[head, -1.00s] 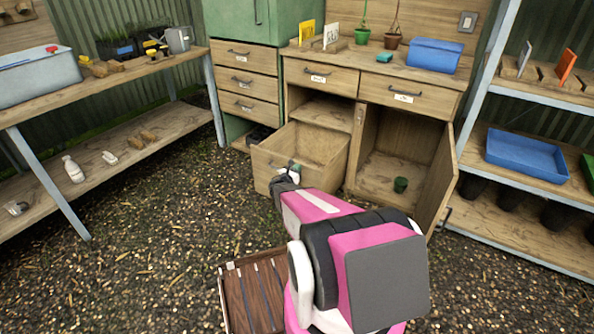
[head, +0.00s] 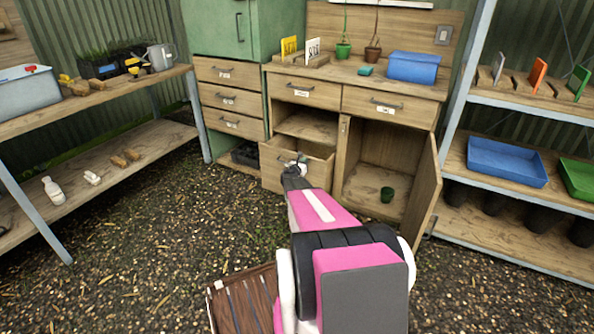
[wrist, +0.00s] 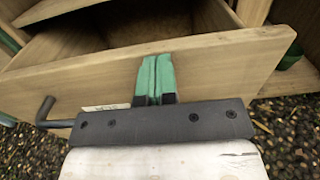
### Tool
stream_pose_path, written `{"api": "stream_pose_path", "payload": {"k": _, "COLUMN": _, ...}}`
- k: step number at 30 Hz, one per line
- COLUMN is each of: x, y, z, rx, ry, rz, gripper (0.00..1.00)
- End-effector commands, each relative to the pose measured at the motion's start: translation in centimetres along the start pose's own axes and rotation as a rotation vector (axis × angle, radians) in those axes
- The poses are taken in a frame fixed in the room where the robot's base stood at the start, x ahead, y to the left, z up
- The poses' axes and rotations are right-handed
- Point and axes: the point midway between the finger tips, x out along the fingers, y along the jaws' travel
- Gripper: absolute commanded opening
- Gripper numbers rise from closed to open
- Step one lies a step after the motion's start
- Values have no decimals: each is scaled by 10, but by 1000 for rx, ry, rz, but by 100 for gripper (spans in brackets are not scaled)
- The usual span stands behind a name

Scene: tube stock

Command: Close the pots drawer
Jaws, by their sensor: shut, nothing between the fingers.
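A wooden drawer (head: 312,172) low in the left part of the bench cabinet stands partly out of its opening. It also shows in the wrist view (wrist: 215,65), where its inside looks empty in the part I see. Its front carries a dark handle (wrist: 45,108) and a label (wrist: 105,107), which is mostly hidden and cannot be read. My gripper (head: 300,160) is at the drawer front. In the wrist view its green fingertips (wrist: 154,62) are together, with nothing between them, against or just before the front panel, right of the handle.
Right of the drawer, an open cupboard holds a green pot (head: 387,195), and its door (head: 422,195) stands swung out. A wooden crate (head: 240,300) is by my base. Shelving (head: 510,210) stands at right, a workbench (head: 100,150) at left. Gravel floor between is clear.

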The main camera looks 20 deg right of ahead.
Motion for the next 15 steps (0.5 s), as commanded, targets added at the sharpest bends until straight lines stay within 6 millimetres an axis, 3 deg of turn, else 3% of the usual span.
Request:
{"api": "stream_pose_path", "payload": {"k": 1, "x": 20, "y": 2, "z": -2, "rx": 0, "ry": -1, "rz": -2, "gripper": 0}}
{"api": "stream_pose_path", "payload": {"k": 6, "x": 64, "y": 1, "z": -2, "rx": 0, "ry": 0, "rz": -2, "gripper": 0}}
{"api": "stream_pose_path", "payload": {"k": 15, "x": 118, "y": 1, "z": -1, "rx": 0, "ry": 0, "rz": 0, "gripper": 0}}
